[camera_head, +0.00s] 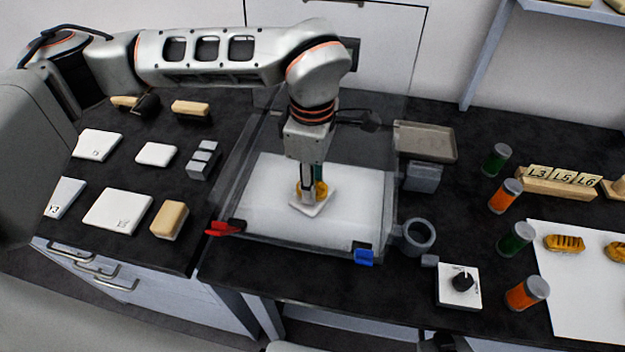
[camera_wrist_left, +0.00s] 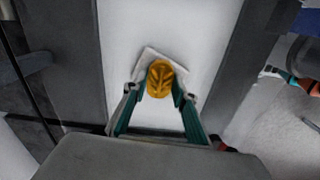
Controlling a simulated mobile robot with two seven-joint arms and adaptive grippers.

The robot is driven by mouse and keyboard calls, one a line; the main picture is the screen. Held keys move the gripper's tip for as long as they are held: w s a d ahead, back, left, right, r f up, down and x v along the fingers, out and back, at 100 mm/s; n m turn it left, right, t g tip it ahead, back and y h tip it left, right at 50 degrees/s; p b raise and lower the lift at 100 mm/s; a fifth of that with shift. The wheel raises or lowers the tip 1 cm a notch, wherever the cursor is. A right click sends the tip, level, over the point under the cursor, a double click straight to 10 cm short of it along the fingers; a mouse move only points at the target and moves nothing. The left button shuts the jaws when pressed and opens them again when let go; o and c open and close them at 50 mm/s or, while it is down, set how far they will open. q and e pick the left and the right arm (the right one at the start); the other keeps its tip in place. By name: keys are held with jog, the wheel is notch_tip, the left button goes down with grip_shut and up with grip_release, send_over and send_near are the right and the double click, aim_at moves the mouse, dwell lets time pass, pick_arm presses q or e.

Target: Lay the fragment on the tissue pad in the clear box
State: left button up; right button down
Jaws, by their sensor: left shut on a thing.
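The gilt fragment (camera_head: 321,188) is a small gold oval; its leaf-like relief shows in the left wrist view (camera_wrist_left: 160,78). My left gripper (camera_head: 309,188) points down inside a clear-walled box (camera_head: 385,215) with a white floor. It is shut on the fragment, with its green-lined fingers (camera_wrist_left: 158,97) on both sides. Right under the fragment is a small white square pad (camera_head: 314,208), partly hidden by fragment and fingers; it also shows in the left wrist view (camera_wrist_left: 148,54). I cannot tell whether the fragment touches the pad. My right gripper is not in view.
A red clip (camera_head: 222,229) and a blue clip (camera_head: 363,255) sit at the box's front corners. Right of it are a grey ring (camera_head: 418,236), a knob unit (camera_head: 459,286) and several capped jars. Another gold piece (camera_head: 564,243) lies on a white sheet (camera_head: 572,300). White blocks lie left.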

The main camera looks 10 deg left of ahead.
pick_arm(q)
jog(key=o, duration=0.9)
jog(key=shift+f, duration=0.15)
notch_tip(320, 180, up, 12)
jog(key=shift+r, duration=0.2)
dwell(0.3)
